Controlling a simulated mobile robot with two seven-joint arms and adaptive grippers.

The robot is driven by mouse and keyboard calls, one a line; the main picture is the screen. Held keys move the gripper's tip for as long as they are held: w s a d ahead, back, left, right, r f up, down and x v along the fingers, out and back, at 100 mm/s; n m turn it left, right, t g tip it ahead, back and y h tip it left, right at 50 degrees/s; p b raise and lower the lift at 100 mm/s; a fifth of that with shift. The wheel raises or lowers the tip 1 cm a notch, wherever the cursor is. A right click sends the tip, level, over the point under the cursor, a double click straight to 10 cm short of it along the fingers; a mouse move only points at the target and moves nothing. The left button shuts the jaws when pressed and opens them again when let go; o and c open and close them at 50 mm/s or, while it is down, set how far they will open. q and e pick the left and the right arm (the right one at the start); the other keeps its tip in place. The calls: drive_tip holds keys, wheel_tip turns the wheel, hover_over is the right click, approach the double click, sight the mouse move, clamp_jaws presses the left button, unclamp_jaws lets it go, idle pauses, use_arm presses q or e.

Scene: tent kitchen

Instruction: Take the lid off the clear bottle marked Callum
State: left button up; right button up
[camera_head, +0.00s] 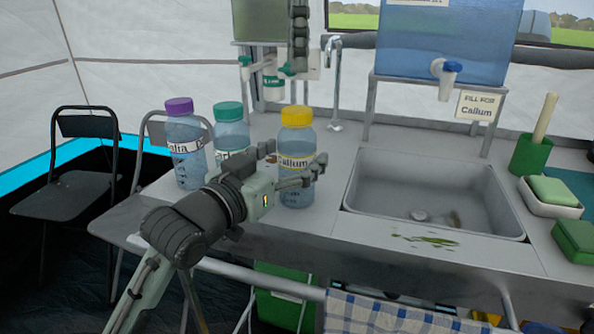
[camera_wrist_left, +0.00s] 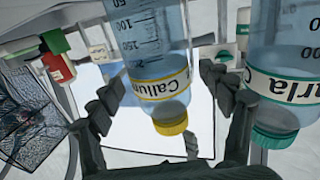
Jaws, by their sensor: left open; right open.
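The clear bottle marked Callum (camera_head: 295,138) stands upright on the counter with its yellow lid (camera_head: 296,116) on. My left gripper (camera_head: 293,160) is open at the bottle's label height, one finger on the near side and one toward the far left. In the left wrist view, upside down, the Callum bottle (camera_wrist_left: 150,60) and its yellow lid (camera_wrist_left: 171,123) show between the spread fingers; contact cannot be told. My right gripper (camera_head: 299,62) is open and reaches down from the top, above and beyond the yellow lid; only part of it shows.
A teal-lidded bottle (camera_head: 230,130), marked Carla in the left wrist view (camera_wrist_left: 285,85), stands close left of Callum. A purple-lidded bottle (camera_head: 183,130) stands farther left. The sink (camera_head: 435,190) lies right. A tap (camera_head: 335,90) and a blue water tank (camera_head: 430,45) stand behind.

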sight(297, 110)
use_arm(q)
clamp_jaws()
use_arm(e)
drive_tip(key=m, duration=0.3)
drive_tip(key=shift+m, duration=0.4)
drive_tip(key=shift+f+m, duration=0.2)
drive_tip(key=shift+m, duration=0.1)
wheel_tip(297, 110, down, 8)
drive_tip(key=shift+r, duration=0.2)
